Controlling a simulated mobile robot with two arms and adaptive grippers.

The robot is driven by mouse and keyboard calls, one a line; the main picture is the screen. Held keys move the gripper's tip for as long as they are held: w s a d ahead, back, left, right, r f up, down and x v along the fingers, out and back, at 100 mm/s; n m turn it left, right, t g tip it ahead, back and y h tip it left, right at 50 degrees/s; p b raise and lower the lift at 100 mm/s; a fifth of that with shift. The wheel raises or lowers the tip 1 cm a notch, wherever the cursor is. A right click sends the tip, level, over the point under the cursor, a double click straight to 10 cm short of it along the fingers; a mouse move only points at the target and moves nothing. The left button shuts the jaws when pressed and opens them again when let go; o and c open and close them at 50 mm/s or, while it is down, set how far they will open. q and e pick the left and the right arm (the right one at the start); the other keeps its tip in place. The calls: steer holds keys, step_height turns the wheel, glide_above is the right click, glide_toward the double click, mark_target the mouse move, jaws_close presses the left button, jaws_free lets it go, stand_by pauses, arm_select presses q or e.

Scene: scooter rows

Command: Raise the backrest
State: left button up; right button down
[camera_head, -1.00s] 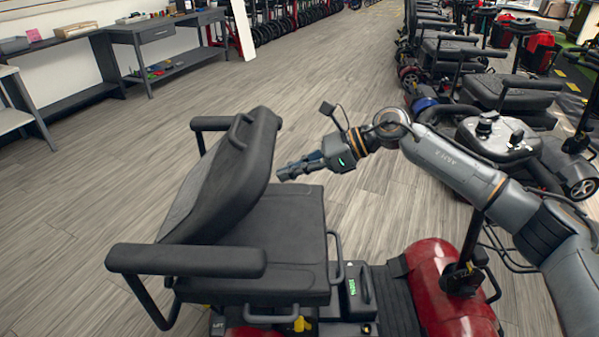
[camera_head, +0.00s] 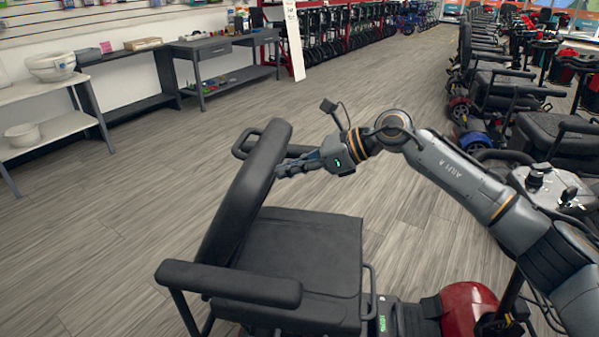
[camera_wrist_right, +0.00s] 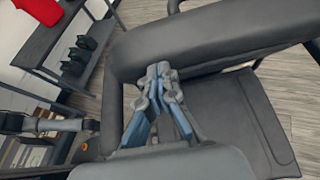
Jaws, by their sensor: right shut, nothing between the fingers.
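The black padded backrest (camera_head: 243,195) of the near scooter leans forward over its seat (camera_head: 300,250). My right gripper (camera_head: 280,168) is at the upper part of the backrest, on its seat side, with the fingertips at or very near its surface; I cannot tell whether they touch. In the wrist view the fingers of my right gripper (camera_wrist_right: 160,72) are together with nothing between them, and dark padded scooter parts lie around them. The seat also shows in the wrist view (camera_wrist_right: 235,120). My left gripper is out of view.
A black armrest (camera_head: 230,283) sticks out at the scooter's near side. The red scooter front (camera_head: 468,305) is at the lower right. Several other scooters stand in a row at the right. Tables (camera_head: 225,42) line the left wall, with open wooden floor (camera_head: 120,220) between.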

steer(key=shift+s+a, duration=0.15)
steer(key=shift+a, duration=0.1)
steer(key=shift+f, duration=0.1)
